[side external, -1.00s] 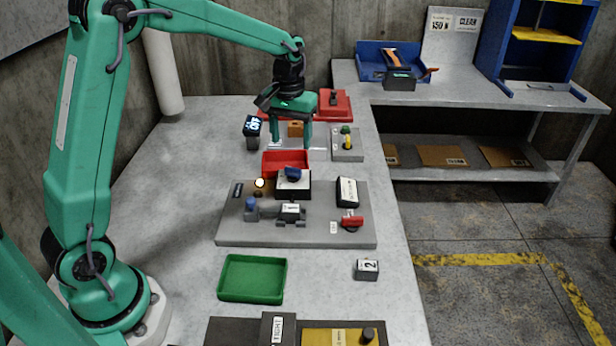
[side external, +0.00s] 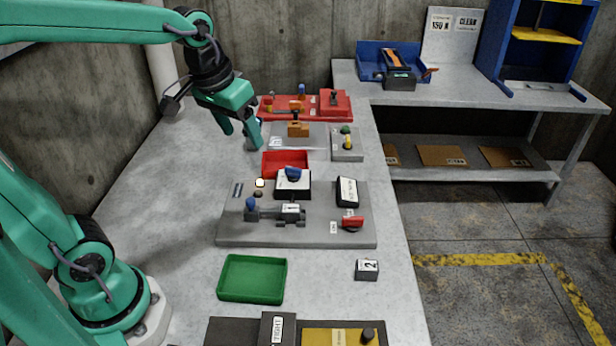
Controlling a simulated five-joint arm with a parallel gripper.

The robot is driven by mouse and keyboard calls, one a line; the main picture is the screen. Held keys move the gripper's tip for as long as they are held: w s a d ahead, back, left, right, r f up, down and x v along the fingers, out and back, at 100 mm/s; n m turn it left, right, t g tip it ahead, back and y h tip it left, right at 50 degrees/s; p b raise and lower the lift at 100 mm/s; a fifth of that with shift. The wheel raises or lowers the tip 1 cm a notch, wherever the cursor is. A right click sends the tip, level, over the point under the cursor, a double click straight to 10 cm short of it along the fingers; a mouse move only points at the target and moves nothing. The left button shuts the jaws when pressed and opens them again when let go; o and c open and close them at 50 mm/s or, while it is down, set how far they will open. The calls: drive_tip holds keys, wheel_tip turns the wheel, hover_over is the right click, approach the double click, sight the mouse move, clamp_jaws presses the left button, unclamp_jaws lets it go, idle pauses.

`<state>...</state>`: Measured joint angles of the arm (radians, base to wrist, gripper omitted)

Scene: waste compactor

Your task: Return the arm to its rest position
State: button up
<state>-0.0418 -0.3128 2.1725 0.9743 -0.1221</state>
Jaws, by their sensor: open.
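My green gripper (side external: 241,137) hangs above the left-middle part of the grey bench, tilted, with its two fingers apart and nothing between them. It is left of the red tray (side external: 285,163) and the grey plate with the orange block. My upper arm reaches in from the top left, and my base is at the lower left.
A grey panel (side external: 230,228) with a blue knob and a red knob (side external: 352,223) lies mid-bench. A green tray (side external: 252,278) and a numbered cube (side external: 367,270) are nearer. A red station (side external: 335,104) stands behind. The bench left of the panel is clear.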

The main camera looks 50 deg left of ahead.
drive_tip(key=s+d+f+m+t, duration=0.1)
drive_tip(key=s+t, duration=0.1)
drive_tip(key=s, duration=0.7)
drive_tip(key=shift+s+d+f+m, duration=0.15)
drive_tip(key=shift+s+m, duration=0.05)
drive_tip(key=shift+m, duration=0.2)
idle(0.7)
